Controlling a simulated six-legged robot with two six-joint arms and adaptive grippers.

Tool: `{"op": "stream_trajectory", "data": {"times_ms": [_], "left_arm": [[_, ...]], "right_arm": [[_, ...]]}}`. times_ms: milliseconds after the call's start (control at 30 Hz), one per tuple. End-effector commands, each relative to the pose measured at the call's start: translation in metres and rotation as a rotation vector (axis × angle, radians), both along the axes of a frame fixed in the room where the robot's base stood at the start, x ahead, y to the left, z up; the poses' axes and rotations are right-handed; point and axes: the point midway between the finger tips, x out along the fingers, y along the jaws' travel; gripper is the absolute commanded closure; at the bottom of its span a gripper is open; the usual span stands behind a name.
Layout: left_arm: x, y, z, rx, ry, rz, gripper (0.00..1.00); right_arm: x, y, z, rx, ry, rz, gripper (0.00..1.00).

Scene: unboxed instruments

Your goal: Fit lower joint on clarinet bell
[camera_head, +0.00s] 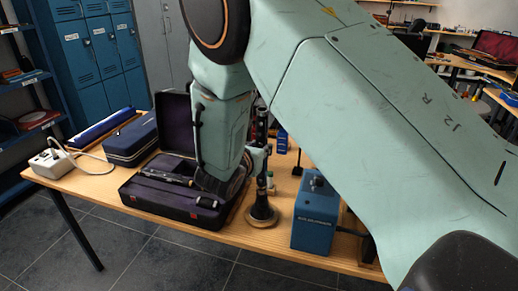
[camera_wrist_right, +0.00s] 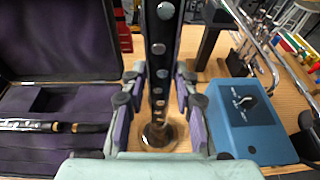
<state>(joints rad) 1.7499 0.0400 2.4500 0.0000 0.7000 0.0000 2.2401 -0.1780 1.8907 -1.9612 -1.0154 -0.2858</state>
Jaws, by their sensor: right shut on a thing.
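The lower joint, a black tube with silver keys (camera_wrist_right: 162,40), stands upright in the right wrist view. It also shows beside my arm in the head view (camera_head: 262,124). My right gripper (camera_wrist_right: 158,100) is shut around it, with purple pads on both sides. In the head view my arm hides much of this gripper. The clarinet bell (camera_head: 262,215) stands on the table, flared rim down, directly below the joint. It also shows below the fingers in the wrist view (camera_wrist_right: 155,136). I cannot tell whether joint and bell touch. My left gripper is not in view.
An open purple-lined case (camera_head: 160,205) with another clarinet part lies left of the bell. A closed blue case (camera_head: 131,140) and a grey switch box (camera_head: 52,163) are farther left on the wooden table.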

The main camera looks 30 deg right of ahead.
Motion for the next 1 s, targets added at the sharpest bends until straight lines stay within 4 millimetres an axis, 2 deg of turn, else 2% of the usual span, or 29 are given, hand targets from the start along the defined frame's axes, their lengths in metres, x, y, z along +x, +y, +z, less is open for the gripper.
{"op": "stream_trajectory", "data": {"times_ms": [1000], "left_arm": [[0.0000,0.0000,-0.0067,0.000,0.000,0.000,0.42]], "right_arm": [[-0.0023,0.0015,-0.0022,-0.003,-0.006,0.000,1.00]]}}
